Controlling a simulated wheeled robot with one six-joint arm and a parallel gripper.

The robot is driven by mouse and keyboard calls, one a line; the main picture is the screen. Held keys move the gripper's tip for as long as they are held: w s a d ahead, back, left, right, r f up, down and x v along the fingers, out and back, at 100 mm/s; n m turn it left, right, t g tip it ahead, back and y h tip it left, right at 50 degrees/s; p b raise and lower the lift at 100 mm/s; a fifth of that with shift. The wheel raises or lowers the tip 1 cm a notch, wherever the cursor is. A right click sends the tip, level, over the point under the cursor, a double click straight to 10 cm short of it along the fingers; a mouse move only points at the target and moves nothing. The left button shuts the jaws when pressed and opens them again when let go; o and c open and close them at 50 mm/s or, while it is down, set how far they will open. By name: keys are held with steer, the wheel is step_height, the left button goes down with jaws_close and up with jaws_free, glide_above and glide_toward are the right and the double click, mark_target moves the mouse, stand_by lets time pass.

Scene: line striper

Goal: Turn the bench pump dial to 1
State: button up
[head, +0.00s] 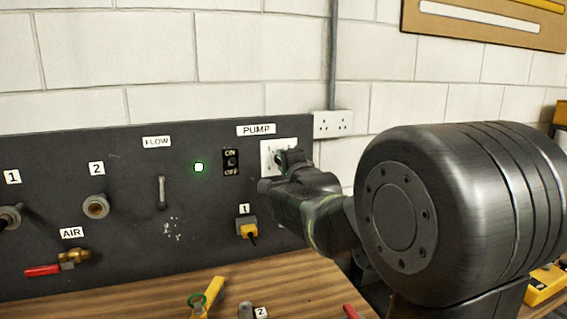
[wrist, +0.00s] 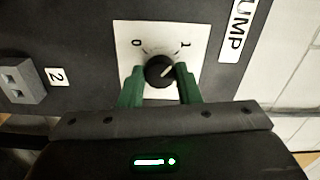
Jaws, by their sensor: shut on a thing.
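The pump dial is a black round knob (wrist: 160,71) on a white plate (wrist: 125,65) marked 0 and 1. In the wrist view its white pointer line slants up and right, roughly toward the 1. My gripper (wrist: 159,76) has its green fingers shut on the knob, one on each side. In the head view the plate (head: 266,158) shows below the PUMP label, and my gripper (head: 289,160) covers the knob and most of the marks there.
Left of the dial are an ON/OFF switch (head: 231,162), a lit green lamp (head: 198,167) and a flow gauge (head: 162,192). A yellow connector (head: 247,228) sits in socket 1 below. Loose fittings lie on the wooden bench (head: 140,300). A wall socket (head: 333,124) is at the right.

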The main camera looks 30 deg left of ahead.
steer(key=shift+m, duration=0.6)
steer(key=o, duration=1)
steer(key=b+v, duration=0.1)
steer(key=v, duration=1.3)
steer(key=shift+w, duration=0.1)
steer(key=p+x, duration=0.1)
steer(key=x, duration=1.3)
